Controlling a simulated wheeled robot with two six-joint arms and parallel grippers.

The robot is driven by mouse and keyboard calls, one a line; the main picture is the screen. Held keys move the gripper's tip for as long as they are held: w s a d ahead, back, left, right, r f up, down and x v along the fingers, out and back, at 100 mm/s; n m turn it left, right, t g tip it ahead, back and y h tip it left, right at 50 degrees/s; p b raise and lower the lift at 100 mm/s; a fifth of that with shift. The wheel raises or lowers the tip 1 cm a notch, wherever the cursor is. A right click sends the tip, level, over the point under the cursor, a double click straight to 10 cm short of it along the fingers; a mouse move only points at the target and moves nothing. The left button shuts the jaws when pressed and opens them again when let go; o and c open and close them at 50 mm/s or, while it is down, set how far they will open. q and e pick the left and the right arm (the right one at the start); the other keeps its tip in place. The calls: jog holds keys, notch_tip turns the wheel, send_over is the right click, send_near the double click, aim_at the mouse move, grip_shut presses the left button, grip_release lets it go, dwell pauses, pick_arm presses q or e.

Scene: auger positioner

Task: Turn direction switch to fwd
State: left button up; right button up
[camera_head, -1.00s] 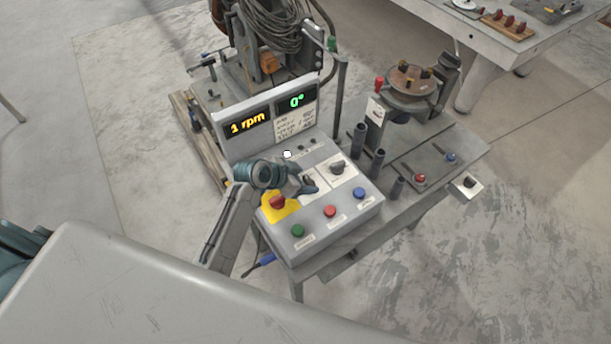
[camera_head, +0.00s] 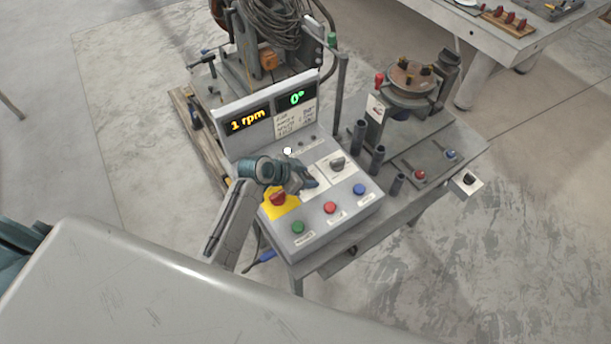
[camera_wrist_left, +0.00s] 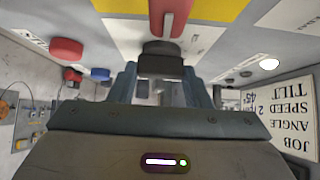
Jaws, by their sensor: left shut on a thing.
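My left gripper (camera_head: 308,186) reaches in from the left over the control panel (camera_head: 345,207). It is shut on a dark selector knob, taken to be the direction switch, on a white plate between the yellow plate and another selector knob (camera_head: 337,163). In the head view the gripper hides this knob. In the left wrist view the dark knob (camera_wrist_left: 160,58) shows between the fingers of the left gripper (camera_wrist_left: 161,88). The position marks around the knob are too blurred or hidden to read. My right gripper is not in view.
A red mushroom button (camera_head: 278,198) on a yellow plate sits close by the gripper. Green (camera_head: 297,228), red (camera_head: 330,208) and blue (camera_head: 359,189) buttons line the panel's front. The display (camera_head: 248,120) reads 1 rpm and 0°. Dark upright tubes (camera_head: 377,160) stand right of the panel.

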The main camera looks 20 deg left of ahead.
pick_arm(q)
jog(key=m+g+b, duration=0.1)
jog(key=m+g+h+b, duration=0.1)
jog(key=m+b, duration=0.1)
jog(key=m+g+h+b, duration=0.1)
jog(key=m, duration=0.1)
jog(key=shift+w+a+f, duration=0.2)
jog(key=shift+w, duration=0.05)
jog(key=shift+w+r+m+g+h+b, duration=0.1)
jog(key=shift+m+g+h+b, duration=0.25)
jog(key=shift+m+g+b, duration=0.5)
jog(key=shift+w+r+m+g+h+b, duration=0.1)
jog(key=shift+m+g+h+b, duration=0.25)
jog(key=shift+m+g+b, duration=0.5)
jog(key=shift+s+m, duration=0.1)
jog(key=shift+m, duration=0.2)
jog(key=o, duration=1)
jog(key=shift+a, duration=0.15)
